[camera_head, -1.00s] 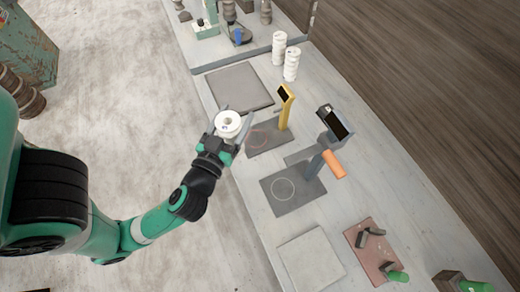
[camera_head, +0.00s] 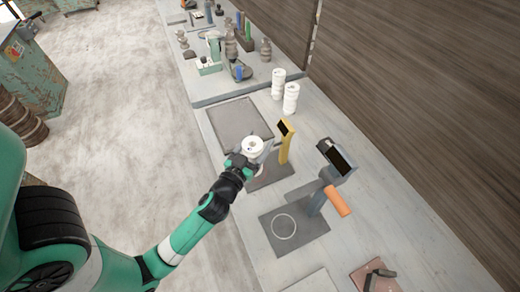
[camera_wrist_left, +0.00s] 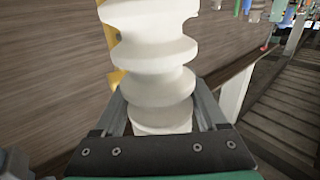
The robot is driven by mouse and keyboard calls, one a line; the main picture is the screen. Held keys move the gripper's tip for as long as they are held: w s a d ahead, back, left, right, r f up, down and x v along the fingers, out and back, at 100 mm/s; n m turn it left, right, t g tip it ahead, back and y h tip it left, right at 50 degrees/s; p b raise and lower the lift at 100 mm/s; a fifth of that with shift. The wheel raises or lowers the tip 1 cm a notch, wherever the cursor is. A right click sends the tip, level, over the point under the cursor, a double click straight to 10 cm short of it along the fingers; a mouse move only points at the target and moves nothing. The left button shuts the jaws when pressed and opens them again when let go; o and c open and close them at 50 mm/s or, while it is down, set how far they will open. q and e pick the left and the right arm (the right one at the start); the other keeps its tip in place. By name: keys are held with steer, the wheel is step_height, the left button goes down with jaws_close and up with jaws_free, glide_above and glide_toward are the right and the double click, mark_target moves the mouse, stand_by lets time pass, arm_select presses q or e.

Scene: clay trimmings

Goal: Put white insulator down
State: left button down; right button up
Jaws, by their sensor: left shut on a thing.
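The white insulator (camera_head: 252,145) is a ribbed white cylinder with a hole in its top. My left gripper (camera_head: 250,158) is shut on it. In the left wrist view the white insulator (camera_wrist_left: 150,60) stands upright between the two fingers of the left gripper (camera_wrist_left: 165,110). In the head view it is over the dark pad (camera_head: 272,177) in front of the yellow post (camera_head: 286,142); I cannot tell whether its base touches the pad, since the gripper hides it. My right gripper is not in view.
Two white ribbed insulators (camera_head: 291,98) stand behind the bare grey mat (camera_head: 238,118). A grey stand with a dark screen (camera_head: 337,158) and orange handle (camera_head: 338,201) rises beside a circle-marked pad (camera_head: 285,226). Wooden wall boards (camera_head: 420,100) bound the bench at right.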

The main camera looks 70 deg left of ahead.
arm_select(q)
steer(key=shift+w+a+f+b, duration=0.25)
steer(key=shift+f+b, duration=0.15)
steer(key=shift+f, duration=0.55)
steer(key=shift+w+a+f+b, duration=0.2)
steer(key=shift+a+f+b, duration=0.15)
steer(key=shift+f, duration=0.55)
steer(key=shift+w+a+f+b, duration=0.25)
steer(key=shift+f+b, duration=0.2)
steer(key=shift+f, duration=0.5)
steer(key=shift+f, duration=0.1)
jaws_free()
steer(key=b+v, duration=0.4)
steer(key=v, duration=0.8)
